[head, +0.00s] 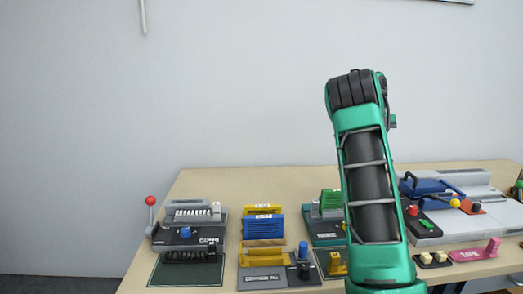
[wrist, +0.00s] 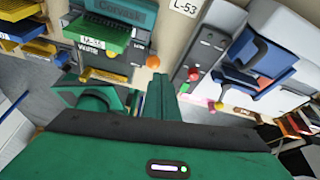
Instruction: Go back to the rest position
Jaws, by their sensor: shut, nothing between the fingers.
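My green arm rises in front of the table in the head view, with its bend high against the wall. My gripper is not clearly visible there. In the wrist view my gripper (wrist: 135,103) shows as a green body with short fingers above the machines. It is shut and holds nothing.
The wooden table (head: 200,184) bears several desk machines: a grey one with a red-knobbed lever (head: 186,232), a yellow and blue one (head: 263,223), a blue-handled one (head: 433,190) and a pink item (head: 478,251). My arm hides part of the green machine (head: 326,222).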

